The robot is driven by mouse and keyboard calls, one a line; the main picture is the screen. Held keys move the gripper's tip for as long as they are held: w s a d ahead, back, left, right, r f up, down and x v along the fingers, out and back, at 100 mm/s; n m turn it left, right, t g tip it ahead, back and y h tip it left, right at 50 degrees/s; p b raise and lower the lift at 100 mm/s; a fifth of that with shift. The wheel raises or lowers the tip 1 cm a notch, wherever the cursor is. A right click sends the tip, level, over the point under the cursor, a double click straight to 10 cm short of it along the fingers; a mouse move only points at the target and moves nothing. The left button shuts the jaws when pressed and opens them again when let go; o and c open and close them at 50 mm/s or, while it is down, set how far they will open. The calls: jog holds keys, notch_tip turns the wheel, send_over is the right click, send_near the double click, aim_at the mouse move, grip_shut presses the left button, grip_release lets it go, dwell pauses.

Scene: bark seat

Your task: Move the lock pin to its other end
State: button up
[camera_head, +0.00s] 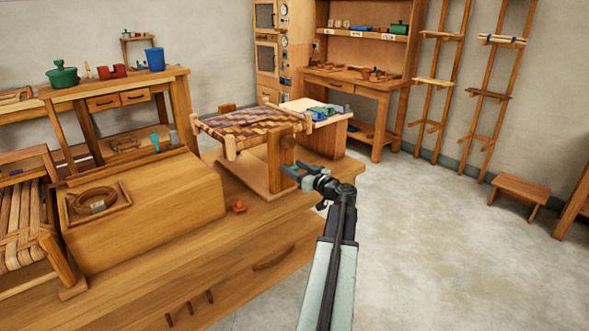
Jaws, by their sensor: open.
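My gripper (291,173) is open and empty at the end of my arm, over the right part of the bench. It is close to the wooden upright of a small stand with a woven seat (245,127). A round brown knob (288,142) sits on that upright, just above my gripper; a gap shows between them. A small orange-red piece (239,206) stands on the bench top, left of and below my gripper. I cannot tell for sure which part is the lock pin, or which end it is at.
A large wooden block (170,205) fills the bench's left part, with a coiled strip in a frame (97,203) on it. A light board (318,112) with blue and green pieces lies behind the woven seat. Open floor (440,260) is to the right.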

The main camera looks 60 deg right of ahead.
jog(key=v, duration=0.7)
jog(key=shift+s, duration=0.4)
jog(key=shift+a, duration=0.1)
